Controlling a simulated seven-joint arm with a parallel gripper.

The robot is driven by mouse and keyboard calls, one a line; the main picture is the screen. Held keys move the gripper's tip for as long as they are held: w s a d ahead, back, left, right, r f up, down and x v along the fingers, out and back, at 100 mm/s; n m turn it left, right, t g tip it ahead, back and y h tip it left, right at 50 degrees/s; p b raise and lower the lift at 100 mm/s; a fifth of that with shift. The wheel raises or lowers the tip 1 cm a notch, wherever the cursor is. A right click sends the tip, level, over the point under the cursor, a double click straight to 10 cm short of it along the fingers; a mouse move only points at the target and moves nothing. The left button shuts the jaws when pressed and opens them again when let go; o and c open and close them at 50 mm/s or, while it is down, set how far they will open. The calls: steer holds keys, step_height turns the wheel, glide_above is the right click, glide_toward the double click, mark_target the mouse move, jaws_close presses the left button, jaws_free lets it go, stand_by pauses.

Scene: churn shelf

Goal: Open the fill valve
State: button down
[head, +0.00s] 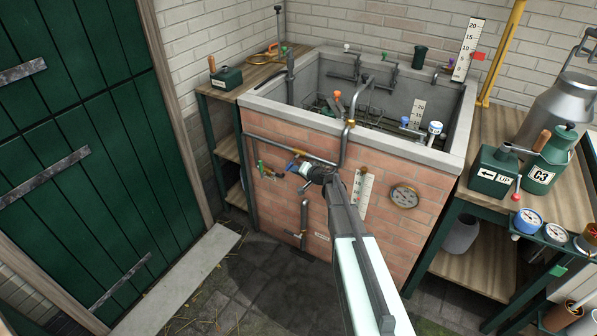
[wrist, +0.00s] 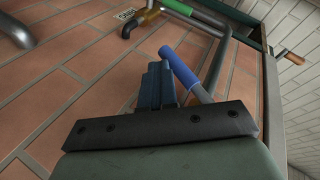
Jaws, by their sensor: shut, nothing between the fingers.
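A blue-handled valve lever (head: 292,168) is on pipework at the front of the brick tank (head: 330,150). Its blue sleeve (wrist: 178,66) and grey shaft also show in the wrist view, slanting down behind the finger mount. My gripper (head: 303,171) is at this lever. In the wrist view its dark blue fingers (wrist: 156,84) are shut together and empty, just left of the blue sleeve. I cannot tell whether they touch it. A green-handled lever (wrist: 208,18) is farther up, by brass fittings; it shows in the head view too (head: 262,168). No readable label names the fill valve.
A grey pipe (head: 347,143) runs down the tank front, close to my gripper. A white scale (head: 362,190) and a round gauge (head: 404,196) are to the right. A green door (head: 85,130) stands left. A bench (head: 488,150) with cans and gauges is right.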

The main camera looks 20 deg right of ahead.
mark_target(290, 167)
steer(key=shift+w+a+r+m+t+y, duration=0.1)
steer(key=shift+w+a+m+t+y, duration=0.15)
steer(key=shift+w+a+t+y, duration=0.4)
steer(key=shift+w+a+m+t+y, duration=0.15)
steer(key=shift+t+y, duration=0.25)
steer(key=shift+t, duration=0.55)
steer(key=shift+w+a+r+m+t+y, duration=0.1)
steer(key=shift+w+a+m+t+y, duration=0.25)
steer(key=shift+t+y, duration=0.35)
steer(key=shift+w+a+r, duration=0.45)
steer(key=shift+r, duration=0.05)
steer(key=shift+w+a+r+m+t+y, duration=0.2)
steer(key=shift+w+a+m+t+y, duration=0.05)
steer(key=shift+t, duration=0.55)
steer(key=shift+a+r, duration=0.1)
steer(key=shift+r, duration=0.2)
steer(key=shift+w, duration=0.1)
